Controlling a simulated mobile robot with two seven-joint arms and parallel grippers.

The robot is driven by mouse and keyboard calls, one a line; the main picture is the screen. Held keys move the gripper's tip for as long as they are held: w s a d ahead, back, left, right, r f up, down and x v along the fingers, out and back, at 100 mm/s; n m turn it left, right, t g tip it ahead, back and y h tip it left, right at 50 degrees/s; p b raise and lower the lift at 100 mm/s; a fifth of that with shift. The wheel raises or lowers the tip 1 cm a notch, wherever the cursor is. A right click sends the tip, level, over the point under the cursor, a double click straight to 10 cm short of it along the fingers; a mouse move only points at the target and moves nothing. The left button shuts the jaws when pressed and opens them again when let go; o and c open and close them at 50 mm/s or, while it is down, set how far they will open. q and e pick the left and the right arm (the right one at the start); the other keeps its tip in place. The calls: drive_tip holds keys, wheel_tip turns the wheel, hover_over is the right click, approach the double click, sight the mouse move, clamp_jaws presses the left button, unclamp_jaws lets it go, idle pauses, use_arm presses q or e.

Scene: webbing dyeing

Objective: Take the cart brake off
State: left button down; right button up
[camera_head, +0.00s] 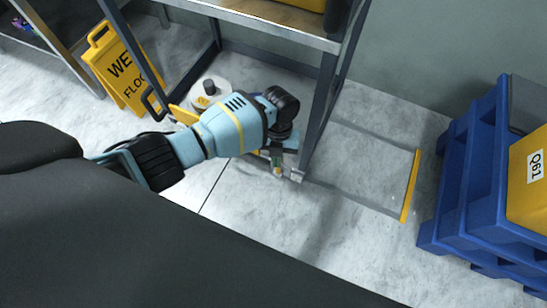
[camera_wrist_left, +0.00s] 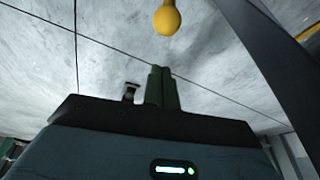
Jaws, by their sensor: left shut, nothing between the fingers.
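The cart appears to be the dark metal frame with a shelf (camera_head: 325,100) at the top middle of the head view. My left gripper (camera_head: 278,165) points down near the foot of its right front post, close to the floor. It is shut and empty. In the left wrist view the closed fingers (camera_wrist_left: 161,88) show as a dark green pair. A yellow rounded knob (camera_wrist_left: 167,19) hangs beyond the fingertips, apart from them; it may be the brake's handle, but I cannot tell. A dark post (camera_wrist_left: 262,55) slants past on the right. My right gripper is out of view.
A yellow wet floor sign (camera_head: 115,70) and a white round container (camera_head: 211,93) stand left of the arm. A blue pallet stack (camera_head: 470,180) with a yellow bin (camera_head: 527,180) is at right.

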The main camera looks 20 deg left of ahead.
use_arm(q)
drive_tip(key=w+r, duration=0.2)
drive_tip(key=r, duration=0.1)
drive_tip(key=w+r, duration=0.1)
drive_tip(key=shift+a+r, duration=0.15)
drive_tip(key=shift+r, duration=0.25)
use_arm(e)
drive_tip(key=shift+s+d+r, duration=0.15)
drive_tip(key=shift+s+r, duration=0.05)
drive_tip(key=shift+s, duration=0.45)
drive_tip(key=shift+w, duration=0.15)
